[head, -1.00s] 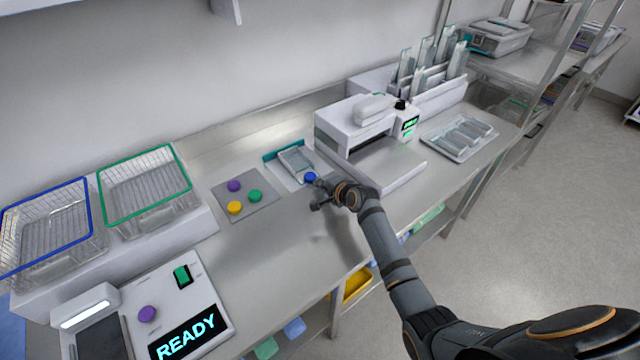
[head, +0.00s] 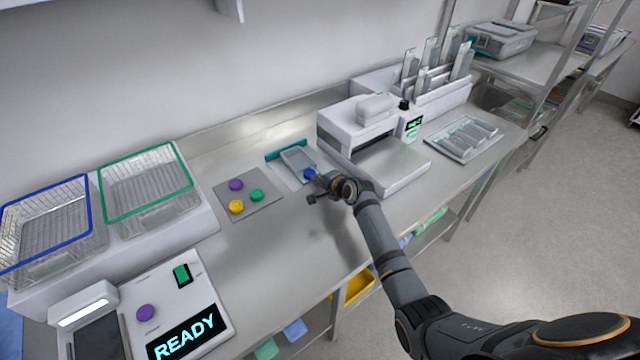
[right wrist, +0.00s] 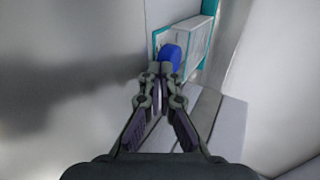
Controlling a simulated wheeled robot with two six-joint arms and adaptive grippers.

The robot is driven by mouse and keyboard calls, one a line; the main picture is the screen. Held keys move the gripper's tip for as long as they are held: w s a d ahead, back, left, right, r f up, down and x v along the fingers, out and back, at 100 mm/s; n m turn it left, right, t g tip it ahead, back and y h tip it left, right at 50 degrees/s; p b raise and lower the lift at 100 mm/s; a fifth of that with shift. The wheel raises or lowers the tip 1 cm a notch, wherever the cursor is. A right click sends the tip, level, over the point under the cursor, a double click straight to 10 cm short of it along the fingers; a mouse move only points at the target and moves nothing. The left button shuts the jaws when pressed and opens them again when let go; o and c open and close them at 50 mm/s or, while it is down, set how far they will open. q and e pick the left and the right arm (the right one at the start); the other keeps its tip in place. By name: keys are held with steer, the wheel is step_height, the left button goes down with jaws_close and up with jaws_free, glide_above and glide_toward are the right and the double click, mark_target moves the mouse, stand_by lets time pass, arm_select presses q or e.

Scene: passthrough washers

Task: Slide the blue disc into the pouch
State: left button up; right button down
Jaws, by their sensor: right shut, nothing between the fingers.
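The blue disc (head: 309,174) is at the near end of the clear pouch (head: 297,158), which lies on a white and teal holder (head: 272,157) on the counter. In the right wrist view the blue disc (right wrist: 171,55) is just ahead of my fingertips, against the mouth end of the pouch (right wrist: 194,42). My right gripper (head: 316,191) is shut and empty, with its tips at or very near the disc's near side; I cannot tell whether they touch it. It also shows in the right wrist view (right wrist: 159,70). My left gripper is not in view.
A grey mat (head: 262,208) with purple, yellow and green discs lies left of the pouch. A white sealer machine (head: 375,155) stands close on the right. Wire baskets (head: 147,188) and a READY panel (head: 185,332) are at the left. The front counter is clear.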

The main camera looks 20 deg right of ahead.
mark_target(310, 173)
steer(key=shift+w+a+f+b, duration=0.1)
steer(key=shift+w+a+b, duration=0.2)
steer(key=shift+w+b, duration=0.5)
steer(key=shift+w+a+b, duration=0.25)
steer(key=shift+w+b, duration=0.15)
steer(key=shift+w, duration=0.7)
steer(key=p+v, duration=0.2)
steer(key=p, duration=0.1)
steer(key=shift+w, duration=0.1)
steer(key=p+v, duration=0.3)
steer(key=p, duration=0.1)
steer(key=shift+s+d+r+p, duration=0.15)
steer(key=shift+s+r+p, duration=0.2)
steer(key=shift+s+p, duration=0.15)
steer(key=shift+f, duration=0.1)
